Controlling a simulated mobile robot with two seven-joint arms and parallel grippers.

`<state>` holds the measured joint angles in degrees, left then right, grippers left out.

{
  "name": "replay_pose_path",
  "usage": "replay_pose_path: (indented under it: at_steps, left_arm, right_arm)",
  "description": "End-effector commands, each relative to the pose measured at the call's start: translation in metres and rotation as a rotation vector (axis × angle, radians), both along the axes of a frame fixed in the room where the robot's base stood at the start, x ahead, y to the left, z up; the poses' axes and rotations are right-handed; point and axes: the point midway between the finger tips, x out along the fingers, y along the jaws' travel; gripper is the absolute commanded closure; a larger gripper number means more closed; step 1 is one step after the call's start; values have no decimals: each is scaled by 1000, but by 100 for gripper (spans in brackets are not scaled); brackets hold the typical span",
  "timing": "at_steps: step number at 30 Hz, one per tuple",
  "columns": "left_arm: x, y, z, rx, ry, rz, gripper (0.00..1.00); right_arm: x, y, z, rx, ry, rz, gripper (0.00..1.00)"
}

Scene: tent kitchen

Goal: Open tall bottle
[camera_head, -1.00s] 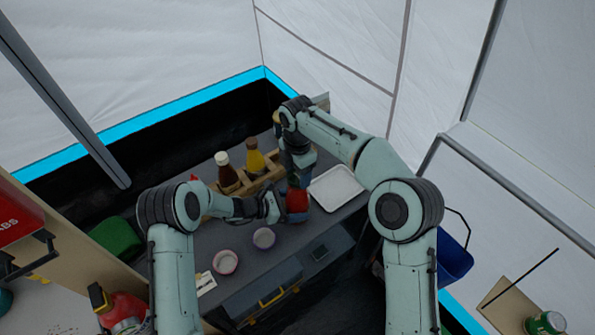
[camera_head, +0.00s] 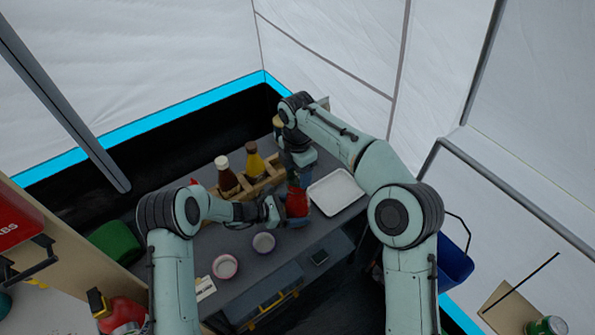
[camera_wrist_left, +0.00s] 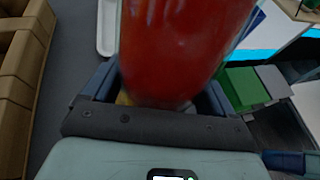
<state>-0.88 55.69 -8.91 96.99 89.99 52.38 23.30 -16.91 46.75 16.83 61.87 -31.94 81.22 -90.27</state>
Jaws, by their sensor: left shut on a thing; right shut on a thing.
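The tall bottle (camera_head: 297,203) is red and stands roughly upright near the middle of the dark counter, mostly covered by my grippers in the head view. In the left wrist view its red body (camera_wrist_left: 182,45) fills the space between the fingers. My left gripper (camera_head: 281,210) is shut on the bottle's body from the left. My right gripper (camera_head: 298,182) comes down from above and is shut at the bottle's top. The cap is hidden, so I cannot tell whether it is loose.
A wooden rack (camera_head: 262,185) with a brown bottle (camera_head: 227,178) and a yellow bottle (camera_head: 254,162) is behind to the left. A white tray (camera_head: 336,190) lies right. Two small bowls, pink (camera_head: 225,267) and purple (camera_head: 263,243), sit in front.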

Motion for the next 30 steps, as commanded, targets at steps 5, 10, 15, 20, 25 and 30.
replay_pose_path:
  at_steps: [5,10,15,20,25,30]
  left_arm:
    - [1,0,1,-2,-3,-1,99]
    - [1,0,1,-1,-2,-1,99]
    - [1,0,1,-2,-3,-1,99]
    - [1,0,1,-2,-3,-1,99]
    - [0,0,1,-1,-2,-1,0]
    - [-1,3,2,-1,-2,1,0]
  right_arm:
    - [1,0,11,2,-4,0,75]
    - [1,1,33,1,-3,-1,75]
    - [0,0,40,1,-1,0,75]
    - [0,0,40,0,0,0,75]
    - [0,0,40,0,0,0,75]
    - [-1,0,38,0,1,0,75]
